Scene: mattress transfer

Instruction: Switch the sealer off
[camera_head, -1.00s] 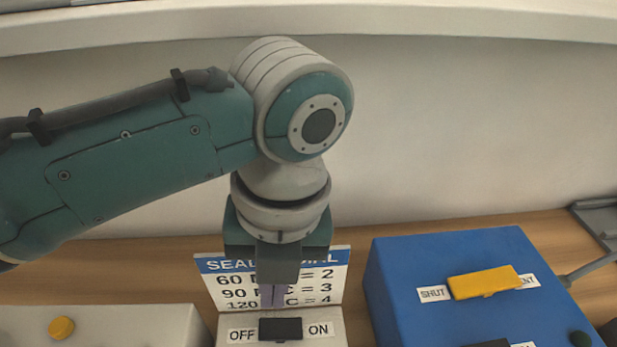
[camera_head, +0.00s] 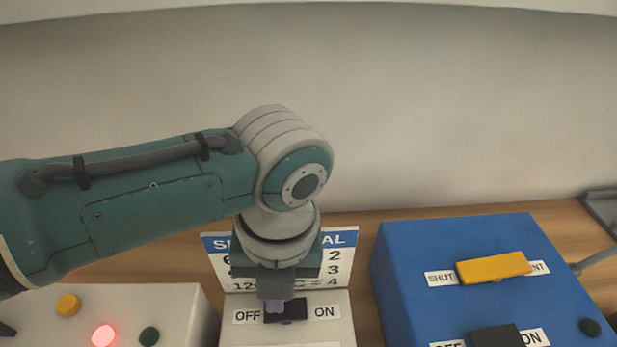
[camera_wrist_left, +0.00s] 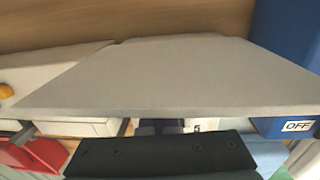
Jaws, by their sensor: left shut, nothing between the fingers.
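The sealer's black switch (camera_head: 291,312) sits on the light box between an OFF label (camera_head: 247,316) on the left and an ON label (camera_head: 326,311) on the right. My left gripper (camera_head: 274,306) points down, shut and empty, its fingertips at the left, OFF-side part of the switch. I cannot tell whether they touch it. The fingers cover part of the switch, so which way it is tipped is unclear. In the left wrist view a large pale surface (camera_wrist_left: 150,75) fills the middle and the switch cannot be made out. My right gripper is out of view.
A sign with dial settings (camera_head: 338,262) stands behind the switch, partly covered by my gripper. A blue box (camera_head: 400,260) with a yellow switch (camera_head: 493,267) is on the right. A white box (camera_head: 170,310) on the left carries a lit red lamp (camera_head: 103,335) and a yellow button (camera_head: 68,304).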

